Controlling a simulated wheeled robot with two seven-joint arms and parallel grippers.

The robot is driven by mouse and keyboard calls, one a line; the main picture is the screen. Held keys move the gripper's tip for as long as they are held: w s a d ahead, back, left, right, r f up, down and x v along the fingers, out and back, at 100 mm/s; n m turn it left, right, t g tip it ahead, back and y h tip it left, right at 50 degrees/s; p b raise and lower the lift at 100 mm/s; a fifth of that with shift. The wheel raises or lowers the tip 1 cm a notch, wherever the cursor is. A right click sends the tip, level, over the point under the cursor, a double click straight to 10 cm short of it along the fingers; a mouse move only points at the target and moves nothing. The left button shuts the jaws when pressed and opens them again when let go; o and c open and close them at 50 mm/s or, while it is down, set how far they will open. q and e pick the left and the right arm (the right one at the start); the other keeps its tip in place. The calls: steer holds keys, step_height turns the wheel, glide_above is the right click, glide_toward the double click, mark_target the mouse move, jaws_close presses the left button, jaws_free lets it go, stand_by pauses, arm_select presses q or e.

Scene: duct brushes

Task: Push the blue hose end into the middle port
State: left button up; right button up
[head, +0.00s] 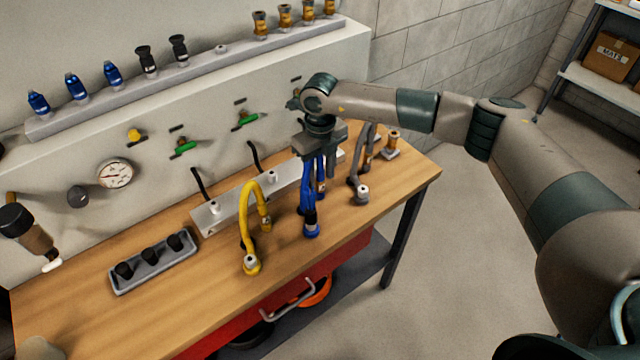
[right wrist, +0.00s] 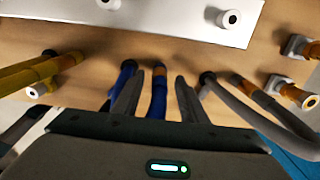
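The blue hose (head: 309,200) is bent in a loop and hangs beneath my right gripper (head: 320,165), its legs pointing down near the bench. In the right wrist view, one leg of the blue hose (right wrist: 158,95) runs between the two fingers of my right gripper (right wrist: 157,95), with gaps visible on both sides. The other leg shows beside the left finger. The gripper is open around the hose. The silver port bar (head: 240,196) lies behind it. Its middle port (head: 272,177) is a white stub, left of the gripper. My left gripper is not in view.
A yellow hose (head: 246,210) arches in front of the bar, left of the blue one. A grey hose (head: 355,175) stands close on the right. A grey tray with black plugs (head: 152,262) lies at the left.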

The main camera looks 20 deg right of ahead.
steer(key=shift+f+b, duration=0.75)
steer(key=shift+f, duration=0.5)
steer(key=shift+b, duration=0.45)
stand_by(0.5)
jaws_close()
steer(key=shift+r, duration=0.15)
steer(key=shift+w+r, duration=0.1)
steer(key=shift+r, duration=0.15)
steer(key=shift+r+p, duration=0.4)
steer(key=shift+r, duration=0.35)
steer(key=shift+r, duration=0.1)
